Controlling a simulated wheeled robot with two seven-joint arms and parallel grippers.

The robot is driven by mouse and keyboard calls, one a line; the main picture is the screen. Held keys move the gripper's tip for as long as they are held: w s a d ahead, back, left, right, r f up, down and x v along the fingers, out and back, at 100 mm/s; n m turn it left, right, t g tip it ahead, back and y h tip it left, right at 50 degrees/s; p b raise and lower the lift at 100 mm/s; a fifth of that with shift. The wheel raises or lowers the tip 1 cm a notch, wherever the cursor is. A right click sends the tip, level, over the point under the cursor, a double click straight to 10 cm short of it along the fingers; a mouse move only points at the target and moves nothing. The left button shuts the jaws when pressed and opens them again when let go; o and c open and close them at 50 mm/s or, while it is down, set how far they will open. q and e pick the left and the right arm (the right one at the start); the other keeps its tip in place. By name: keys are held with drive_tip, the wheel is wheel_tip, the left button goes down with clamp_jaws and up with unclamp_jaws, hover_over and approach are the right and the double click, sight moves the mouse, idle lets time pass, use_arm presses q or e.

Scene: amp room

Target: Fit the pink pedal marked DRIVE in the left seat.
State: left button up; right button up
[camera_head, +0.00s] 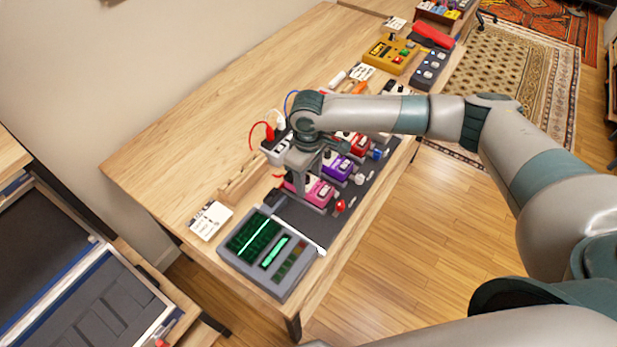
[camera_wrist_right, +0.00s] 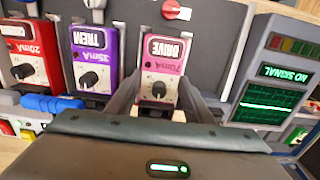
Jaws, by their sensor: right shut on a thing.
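The pink pedal (camera_head: 320,192) marked DRIVE is on the dark board (camera_head: 318,228), at the end close to the screen device. In the right wrist view, the pink pedal (camera_wrist_right: 178,48) appears upside down, with its label and a dark knob showing. My right gripper (camera_head: 305,182) is shut on it from above, one finger on each side; the fingers also show in the wrist view (camera_wrist_right: 158,100). The gripper hides part of the pedal and the seat under it, so I cannot tell whether it is fully seated. My left gripper is not in view.
A purple TREM pedal (camera_wrist_right: 92,45) and a red pedal (camera_wrist_right: 30,45) stand beside it. The screen device (camera_wrist_right: 275,85) reads NO SIGNAL. A white card (camera_head: 210,220) lies left on the table. A yellow box (camera_head: 390,54) is farther back.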

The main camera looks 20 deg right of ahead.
drive_tip(key=shift+p, duration=0.55)
idle(0.4)
idle(0.4)
drive_tip(key=o, duration=1.6)
drive_tip(key=shift+f, duration=0.1)
drive_tip(key=shift+r+p, duration=3.55)
drive_tip(key=shift+p, duration=0.45)
